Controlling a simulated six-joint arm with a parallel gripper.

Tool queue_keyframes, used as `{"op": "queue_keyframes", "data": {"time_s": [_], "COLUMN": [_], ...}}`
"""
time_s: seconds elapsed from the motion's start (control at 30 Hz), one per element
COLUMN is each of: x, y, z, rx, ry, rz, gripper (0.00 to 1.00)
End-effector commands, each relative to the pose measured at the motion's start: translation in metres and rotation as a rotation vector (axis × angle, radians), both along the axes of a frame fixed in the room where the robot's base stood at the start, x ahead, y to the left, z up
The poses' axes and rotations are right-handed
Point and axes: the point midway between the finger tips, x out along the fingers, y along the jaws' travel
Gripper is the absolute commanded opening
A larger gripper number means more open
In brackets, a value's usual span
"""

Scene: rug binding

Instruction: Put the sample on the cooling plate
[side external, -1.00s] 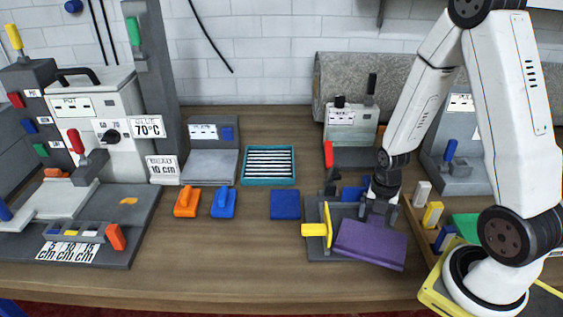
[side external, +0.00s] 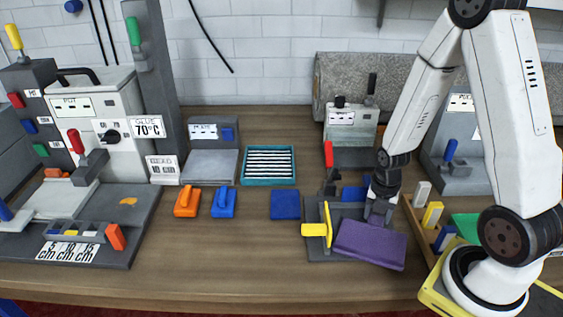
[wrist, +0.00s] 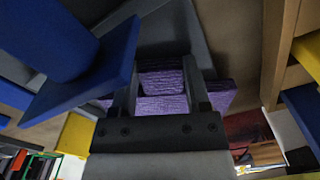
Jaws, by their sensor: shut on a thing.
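The sample appears to be the purple slab (side external: 370,246), lying on the dark grey plate (side external: 316,250) and overhanging its front right. My gripper (side external: 378,216) is at the slab's back edge, pointing down and shut on it. In the wrist view, my gripper (wrist: 161,82) has a finger on each side of a raised part of the ribbed purple sample (wrist: 163,83). The teal-framed tray with a striped black-and-white top (side external: 246,180), which I take to be the cooling plate, stands empty at the back middle.
A yellow push block (side external: 317,229) stands left of the sample. A blue square (side external: 285,205), a blue block (side external: 223,202) and an orange block (side external: 187,202) lie between there and the glue machine (side external: 105,105). A wooden rack (side external: 427,238) is close on the right.

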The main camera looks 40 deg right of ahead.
Motion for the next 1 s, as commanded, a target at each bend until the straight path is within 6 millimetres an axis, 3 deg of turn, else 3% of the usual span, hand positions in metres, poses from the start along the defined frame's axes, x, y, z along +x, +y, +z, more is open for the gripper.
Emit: {"op": "queue_keyframes", "data": {"time_s": [0.37, 1.0], "x": [0.001, 0.001], "y": [0.000, 0.000], "z": [0.014, 0.080], "rx": [-0.001, -0.001], "ry": [-0.003, -0.004], "rz": [0.000, 0.000], "gripper": [0.00, 0.00]}}
